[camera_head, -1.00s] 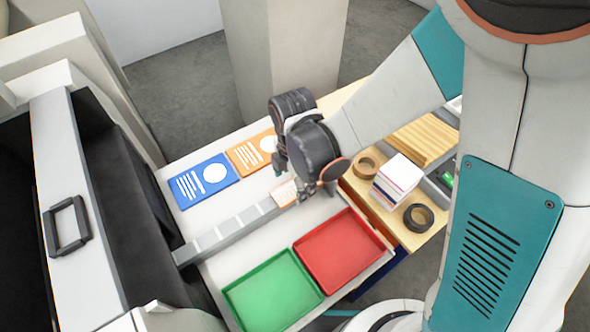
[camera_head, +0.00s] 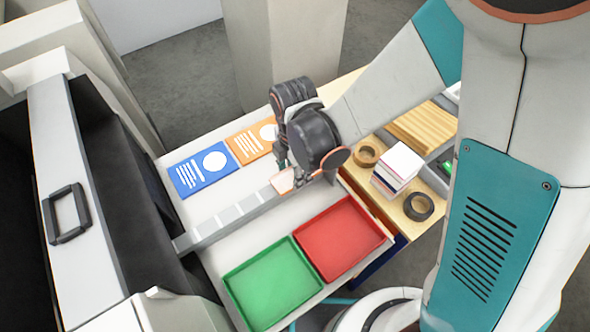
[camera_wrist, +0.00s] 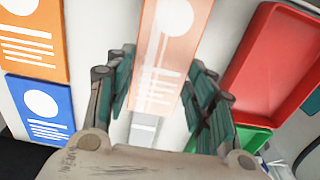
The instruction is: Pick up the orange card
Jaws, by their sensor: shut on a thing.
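The orange card (camera_wrist: 168,60) is pale orange with a white circle and white lines, and fills the middle of the wrist view between my fingers. My gripper (camera_wrist: 162,82) is shut on it. In the head view the card (camera_head: 283,182) is small and partly hidden by my gripper (camera_head: 298,180), over the far end of the grey slotted rail (camera_head: 215,233). I cannot tell whether its lower edge touches the rail.
A blue panel (camera_head: 201,175) and an orange panel (camera_head: 250,142) lie flat at the back left. A green tray (camera_head: 272,283) and a red tray (camera_head: 341,238) stand in front. Tape rolls (camera_head: 418,207) and a white box stack (camera_head: 397,168) are at right.

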